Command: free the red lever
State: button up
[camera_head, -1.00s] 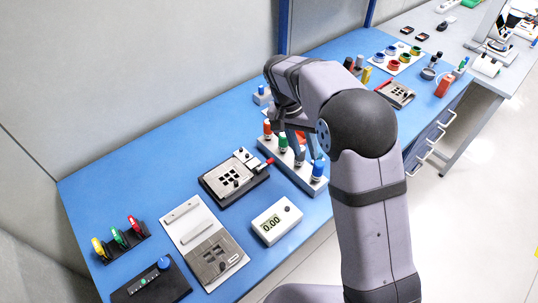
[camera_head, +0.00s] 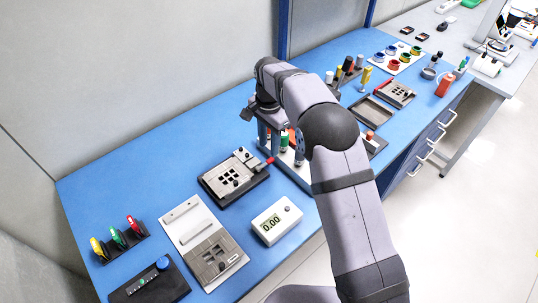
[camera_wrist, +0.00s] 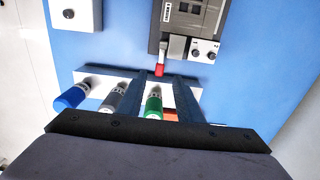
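The red lever (camera_head: 267,161) sticks out from the right edge of a dark fixture (camera_head: 211,188) with a grey plate. In the head view, my gripper (camera_head: 269,144) points down just behind the lever, and my arm hides part of this area.
A white rack (camera_wrist: 92,73) of tools with blue, grey and green handles stands right by the fingers. A white meter (camera_head: 277,220) reading 0.00 sits in front of the fixture. A pale plate (camera_head: 185,222) lies to its left.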

aim_at(269, 160)
jog(key=shift+f+p, duration=1)
jog(key=shift+f, duration=2.1)
grip_shut()
